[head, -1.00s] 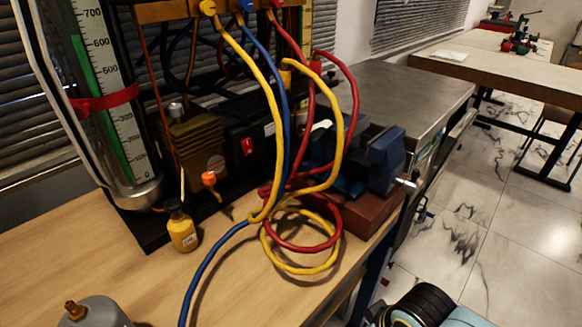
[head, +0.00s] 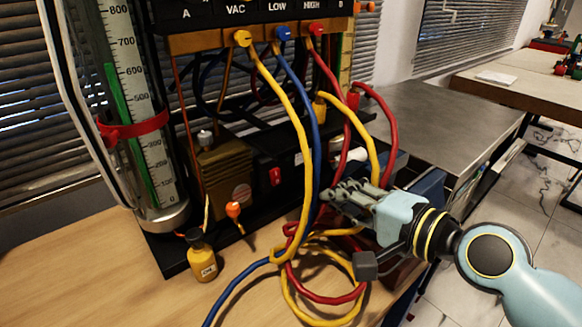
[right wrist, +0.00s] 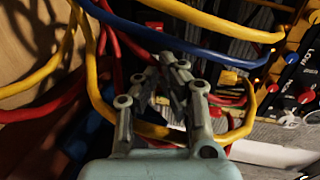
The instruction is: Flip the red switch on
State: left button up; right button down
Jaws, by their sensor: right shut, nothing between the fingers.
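The red switch (head: 275,176) sits on the front of the black box (head: 285,160) low on the gauge rig, left of the hanging hoses in the head view. My right gripper (head: 328,193) is right of the switch, close by the blue and yellow hoses and apart from the switch. Its fingers are shut and empty. In the right wrist view the gripper (right wrist: 168,62) points at the hoses, and I cannot make out the switch there. My left gripper is not in view.
A yellow hose (head: 303,120), a blue hose (head: 316,150) and red hoses (head: 388,125) hang from the manifold and coil on the bench. A small yellow bottle (head: 202,262) stands in front. A blue vise (head: 430,185) is partly behind my right arm. Bench front left is clear.

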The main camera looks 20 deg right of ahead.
aim_at(277, 165)
jog(key=shift+w+d+r+m, duration=0.15)
jog(key=shift+r+m, duration=0.1)
jog(key=shift+m, duration=0.05)
jog(key=x, duration=1.4)
jog(key=shift+w+d, duration=0.1)
jog(key=shift+r, duration=0.1)
jog(key=p, duration=0.2)
jog(key=shift+w+h+p, duration=0.3)
jog(key=shift+s, duration=0.35)
jog(key=v, duration=1.1)
jog(key=shift+d+r, duration=0.15)
jog(key=shift+r, duration=0.2)
